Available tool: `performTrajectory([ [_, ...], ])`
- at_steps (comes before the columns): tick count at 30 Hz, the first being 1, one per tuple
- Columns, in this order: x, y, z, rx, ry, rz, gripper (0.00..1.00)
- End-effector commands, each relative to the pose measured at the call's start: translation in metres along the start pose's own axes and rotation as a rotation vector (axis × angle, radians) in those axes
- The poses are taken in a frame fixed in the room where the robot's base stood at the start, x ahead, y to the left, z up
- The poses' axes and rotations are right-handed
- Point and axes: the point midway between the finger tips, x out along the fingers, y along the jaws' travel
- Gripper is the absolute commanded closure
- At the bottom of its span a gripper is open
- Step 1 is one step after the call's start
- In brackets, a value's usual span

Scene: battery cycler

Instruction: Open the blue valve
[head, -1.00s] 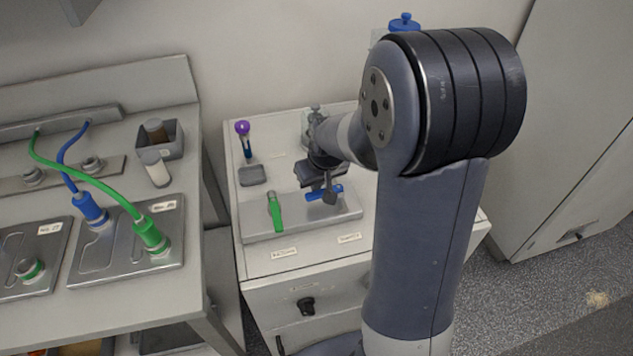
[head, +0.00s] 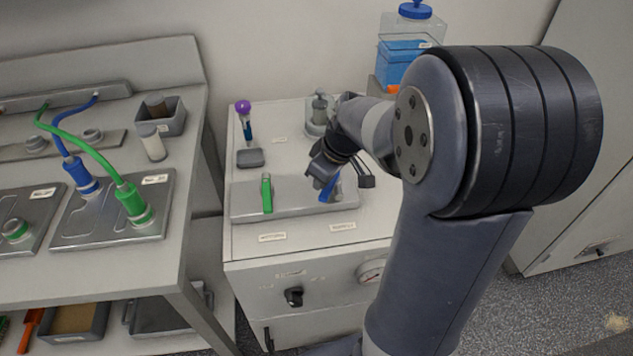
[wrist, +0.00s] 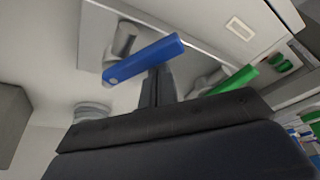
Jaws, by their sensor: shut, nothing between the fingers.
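The blue valve handle (head: 331,188) sits on the right part of a grey valve plate (head: 296,211) on the white cabinet. In the head view it lies slanted and partly hidden by my gripper (head: 322,184). In the wrist view the blue handle (wrist: 144,60) crosses in front of my shut fingers (wrist: 158,82), which are at or very close to its side; contact cannot be told. The green valve handle (head: 267,193) stands on the plate's left part, pointing toward the cabinet front, and also shows in the wrist view (wrist: 233,80).
A pump-like fitting (head: 319,113) and a blue-liquid container (head: 400,62) are farther back. The bench with green and blue cables (head: 85,158) stands left.

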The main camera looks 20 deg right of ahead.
Motion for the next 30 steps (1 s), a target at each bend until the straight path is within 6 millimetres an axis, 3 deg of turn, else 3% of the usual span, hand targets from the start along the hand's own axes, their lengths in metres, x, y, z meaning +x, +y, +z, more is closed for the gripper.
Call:
performTrajectory([
  [15,-0.006,0.004,0.021,-0.388,-0.001,-0.135,1.00],
  [30,-0.009,0.006,0.027,-0.389,-0.002,-0.136,1.00],
])
